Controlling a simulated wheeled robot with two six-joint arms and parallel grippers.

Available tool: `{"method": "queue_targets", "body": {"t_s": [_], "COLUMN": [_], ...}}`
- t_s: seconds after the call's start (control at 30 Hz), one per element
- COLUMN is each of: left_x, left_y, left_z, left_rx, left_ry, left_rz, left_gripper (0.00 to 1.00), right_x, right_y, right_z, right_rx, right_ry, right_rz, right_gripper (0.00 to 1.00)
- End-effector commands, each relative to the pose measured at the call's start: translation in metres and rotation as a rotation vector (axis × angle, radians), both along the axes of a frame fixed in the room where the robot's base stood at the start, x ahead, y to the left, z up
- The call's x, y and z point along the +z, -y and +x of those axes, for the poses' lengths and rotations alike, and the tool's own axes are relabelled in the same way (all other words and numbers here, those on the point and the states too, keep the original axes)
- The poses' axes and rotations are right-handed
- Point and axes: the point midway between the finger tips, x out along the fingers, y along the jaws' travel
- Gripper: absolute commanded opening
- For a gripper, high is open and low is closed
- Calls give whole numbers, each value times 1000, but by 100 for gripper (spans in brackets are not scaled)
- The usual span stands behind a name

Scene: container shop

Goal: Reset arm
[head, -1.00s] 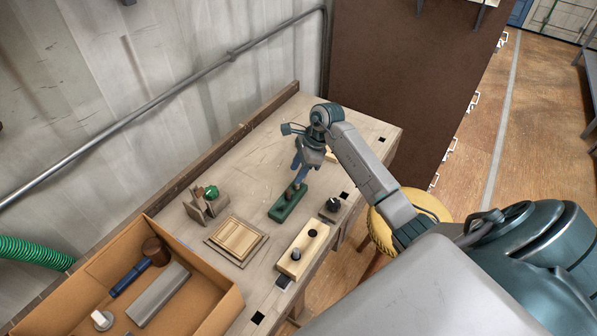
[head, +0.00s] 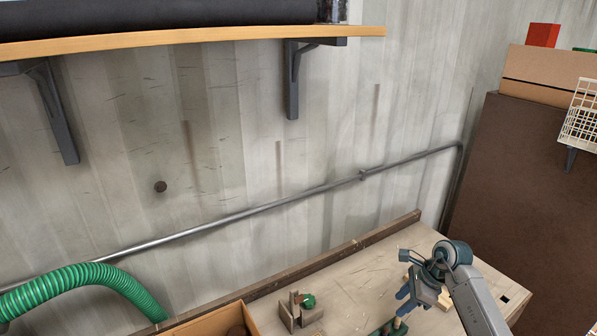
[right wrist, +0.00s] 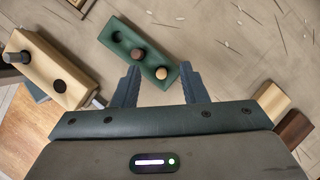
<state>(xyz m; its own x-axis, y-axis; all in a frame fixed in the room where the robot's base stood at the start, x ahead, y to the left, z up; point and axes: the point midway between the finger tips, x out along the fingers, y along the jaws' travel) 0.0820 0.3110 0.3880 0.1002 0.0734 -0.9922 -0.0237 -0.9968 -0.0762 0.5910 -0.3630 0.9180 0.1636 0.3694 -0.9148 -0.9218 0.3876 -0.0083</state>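My right gripper (head: 405,302) hangs above the workbench at the lower right of the head view, its blue fingers pointing down. In the right wrist view its two fingers (right wrist: 158,78) are apart with nothing held between them. A green block (right wrist: 122,38) with a row of round holes or pegs lies just beyond the fingertips. Only a bit of this block (head: 377,332) shows at the bottom edge of the head view. My left gripper is in neither view.
The workbench (head: 365,282) has a raised back edge along the wall. A wooden holder (head: 289,316) with a green item stands left of the gripper. In the wrist view, a pale wooden block (right wrist: 52,72) lies left. A shelf (head: 200,40) hangs above; a green hose (head: 70,280) is left.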

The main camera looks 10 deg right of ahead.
Motion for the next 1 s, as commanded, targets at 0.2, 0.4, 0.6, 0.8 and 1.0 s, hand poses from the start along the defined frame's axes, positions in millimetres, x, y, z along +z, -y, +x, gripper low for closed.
{"method": "queue_targets", "body": {"t_s": [0.2, 0.4, 0.6, 0.8, 1.0], "left_x": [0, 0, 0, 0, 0], "left_y": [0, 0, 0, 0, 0], "left_z": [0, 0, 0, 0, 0], "left_rx": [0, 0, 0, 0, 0], "left_ry": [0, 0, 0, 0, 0], "left_rz": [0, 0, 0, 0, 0], "left_gripper": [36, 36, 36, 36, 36], "right_x": [14, 74, 138, 167, 139], "right_y": [-67, -130, -134, -91, -38], "right_z": [12, 13, -1, -24, -62], "right_rx": [-97, -337, -677, -1118, -1665], "right_ry": [197, 375, 415, 319, 106], "right_rz": [292, 789, 1308, 1794, 2170], "right_gripper": [39, 39, 39, 39, 39]}}
